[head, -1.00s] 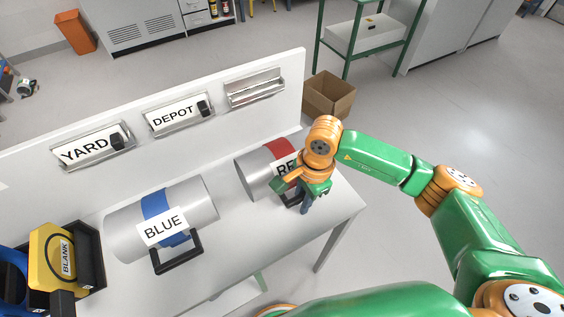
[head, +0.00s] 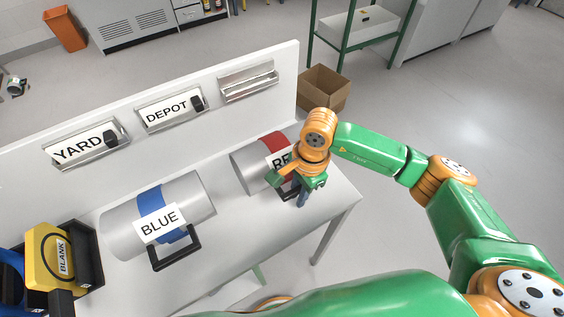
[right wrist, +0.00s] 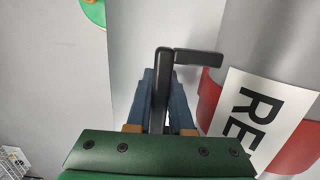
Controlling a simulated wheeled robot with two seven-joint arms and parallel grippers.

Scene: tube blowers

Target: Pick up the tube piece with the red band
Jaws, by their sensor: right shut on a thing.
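The tube piece with the red band (head: 250,170) lies on the right part of the white bench. It is a grey cylinder with a white label, partly hidden by my right wrist; the label reads "RE" in the right wrist view. My right gripper (head: 303,196) is at its front right side. In the right wrist view its two blue-grey fingers are shut on the black bar handle (right wrist: 162,85) of this tube piece. The tube piece appears to rest on the bench. My left gripper is not in view.
A blue-banded tube piece labelled BLUE (head: 190,205) lies to the left. A yellow BLANK piece (head: 47,255) sits in a black holder at far left. The upright back panel (head: 225,115) carries YARD and DEPOT signs and an empty holder. Bare bench lies between the tubes.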

